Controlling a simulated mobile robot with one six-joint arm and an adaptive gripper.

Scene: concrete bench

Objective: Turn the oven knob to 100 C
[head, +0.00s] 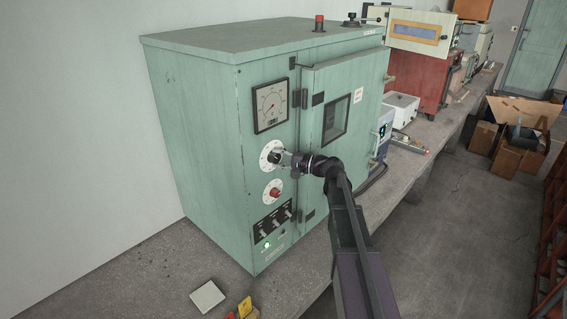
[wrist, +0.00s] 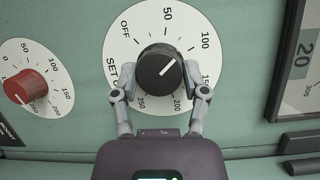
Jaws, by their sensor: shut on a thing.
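The black oven knob (wrist: 160,68) sits in the middle of a white round dial (wrist: 117,48) marked OFF, 50, 100, 150, 200 and 250. Its white pointer line slants to the upper right, between the 50 and 100 marks. My gripper (wrist: 160,77) is shut on the knob, one finger on each side. In the head view the dial (head: 265,160) is on the front of the green oven (head: 205,130), and my gripper (head: 288,158) reaches it from the right. The fingers cover part of the dial's lower scale.
A red knob (wrist: 27,87) on its own dial is at left in the wrist view. A gauge (head: 270,106) is above the dial, with switches (head: 275,222) below. The oven door (head: 335,118) is right of the dial. A pale square (head: 207,296) lies on the bench.

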